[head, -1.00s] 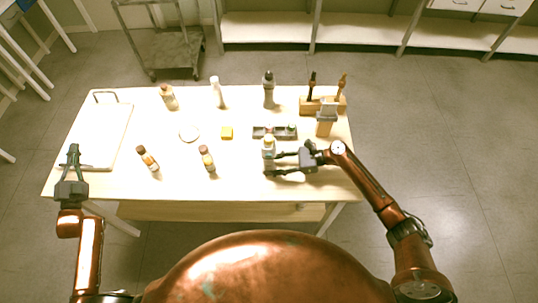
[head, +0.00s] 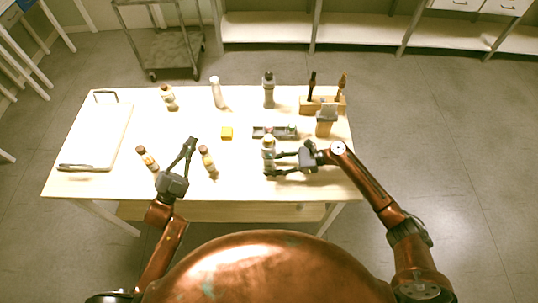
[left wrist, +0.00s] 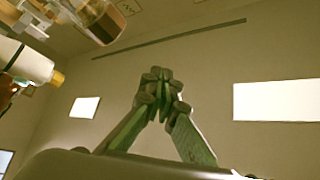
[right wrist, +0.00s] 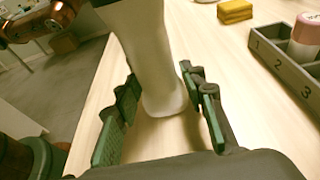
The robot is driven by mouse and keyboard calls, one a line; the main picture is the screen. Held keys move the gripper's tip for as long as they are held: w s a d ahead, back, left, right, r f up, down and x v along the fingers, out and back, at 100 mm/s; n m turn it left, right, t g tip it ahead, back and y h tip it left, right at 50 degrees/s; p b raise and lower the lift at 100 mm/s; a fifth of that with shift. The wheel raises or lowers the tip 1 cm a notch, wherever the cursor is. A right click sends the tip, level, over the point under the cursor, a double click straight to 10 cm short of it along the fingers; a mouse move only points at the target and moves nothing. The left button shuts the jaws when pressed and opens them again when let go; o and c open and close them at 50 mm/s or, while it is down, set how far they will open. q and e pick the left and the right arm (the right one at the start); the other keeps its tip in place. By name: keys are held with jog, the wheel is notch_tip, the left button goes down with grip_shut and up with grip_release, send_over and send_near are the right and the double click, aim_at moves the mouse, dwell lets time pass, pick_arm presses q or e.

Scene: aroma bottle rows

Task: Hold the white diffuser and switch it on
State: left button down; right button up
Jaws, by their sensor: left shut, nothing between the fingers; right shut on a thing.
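The white diffuser (head: 268,147), an upright pale bottle shape with a yellowish top, stands near the table's front right. My right gripper (head: 273,163) reaches it from the right and is shut on it. In the right wrist view the white body (right wrist: 148,50) is between the fingers, its rounded base close to the tabletop and its top out of frame. My left gripper (head: 190,142) is shut and empty above the table, left of the diffuser and apart from it. Its fingertips (left wrist: 160,75) meet in the left wrist view. The diffuser's switch cannot be made out.
Two brown bottles (head: 147,158) (head: 208,161) stand on either side of my left gripper. A yellow block (head: 227,132) and a numbered grey rack (head: 262,133) lie behind the diffuser. Several bottles and a wooden tool stand (head: 312,107) line the back. A white board (head: 97,135) lies left.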

pick_arm(q)
jog(key=s+d+f+n+h, duration=0.1)
jog(key=s+d+f, duration=0.1)
jog(key=d, duration=0.3)
jog(key=s+d+f+n+g, duration=0.1)
jog(key=s+d+f, duration=0.1)
jog(key=d, duration=0.2)
jog(key=s+d+f+n+h, duration=0.1)
jog(key=s+d+f, duration=0.15)
jog(key=d, duration=0.25)
pick_arm(e)
jog(key=shift+f, duration=0.1)
pick_arm(q)
jog(key=n+h, duration=0.1)
jog(key=n, duration=0.1)
send_near(269, 156)
jog(key=s+d+r, duration=0.4)
jog(key=s, duration=0.1)
jog(key=w, duration=0.8)
jog(key=shift+w+d+g, duration=0.15)
jog(key=shift+w+g, duration=0.1)
jog(key=shift+g, duration=0.15)
jog(key=shift+w+r, duration=0.1)
jog(key=shift+w, duration=0.3)
pick_arm(e)
jog(key=shift+s, duration=0.1)
pick_arm(q)
jog(key=shift+s, duration=0.35)
